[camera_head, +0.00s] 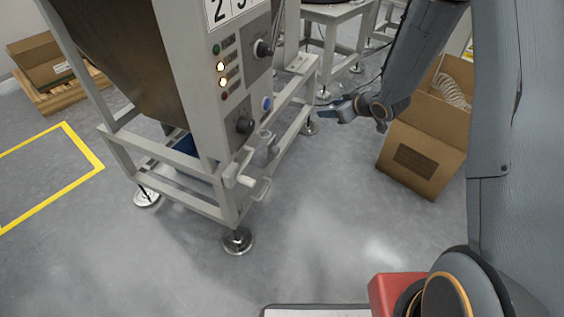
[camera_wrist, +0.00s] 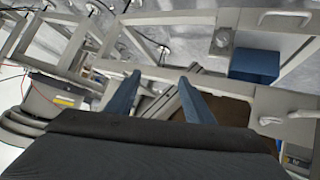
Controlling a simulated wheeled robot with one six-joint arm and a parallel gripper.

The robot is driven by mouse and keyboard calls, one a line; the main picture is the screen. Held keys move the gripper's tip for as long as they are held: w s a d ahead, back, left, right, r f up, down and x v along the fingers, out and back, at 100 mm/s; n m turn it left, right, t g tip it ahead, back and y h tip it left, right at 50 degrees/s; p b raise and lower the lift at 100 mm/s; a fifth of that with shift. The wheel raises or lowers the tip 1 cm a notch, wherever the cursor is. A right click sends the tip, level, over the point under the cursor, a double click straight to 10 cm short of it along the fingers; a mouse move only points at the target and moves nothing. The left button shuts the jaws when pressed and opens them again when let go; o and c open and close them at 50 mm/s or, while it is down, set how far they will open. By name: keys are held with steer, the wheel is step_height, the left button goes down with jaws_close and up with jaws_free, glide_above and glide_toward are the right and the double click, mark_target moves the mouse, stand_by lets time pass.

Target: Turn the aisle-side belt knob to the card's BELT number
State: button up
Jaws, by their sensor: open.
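A white card (camera_head: 229,9) at the top of the grey machine's panel is cut by the picture edge; the digits 2 and 3 partly show, and no BELT wording is readable. The panel carries an upper dark knob (camera_head: 261,48) and a lower dark knob (camera_head: 244,125). I cannot tell which is the belt knob, nor read their settings. My gripper (camera_head: 334,110) is right of the panel, apart from both knobs. In the wrist view my gripper (camera_wrist: 160,86) has its two blue fingers spread and empty, with frame rails beyond them.
White handles (camera_head: 245,172) jut from the machine's lower front. An open cardboard box (camera_head: 420,145) stands right of the gripper. A blue box (camera_wrist: 255,65) shows among the rails.

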steer(key=w+a+f+n+y+b, duration=0.1)
steer(key=a+f+n+y+b, duration=0.2)
steer(key=f, duration=0.4)
steer(key=w+a+f+y+b, duration=0.1)
steer(key=a+f+y+b, duration=0.2)
steer(key=f+b, duration=0.3)
steer(key=n+g+y+b, duration=0.2)
steer(key=n+y+b, duration=0.1)
steer(key=y+b, duration=0.25)
glide_toward(278, 151)
steer(key=shift+f+b+x, duration=0.15)
steer(key=shift+b+x, duration=0.7)
steer(key=shift+x, duration=1.25)
steer(key=shift+f+b+x, duration=0.15)
steer(key=shift+b+x, duration=0.65)
steer(key=shift+x, duration=1.3)
steer(key=shift+w, duration=0.15)
steer(key=c, duration=1)
steer(key=shift+c, duration=0.2)
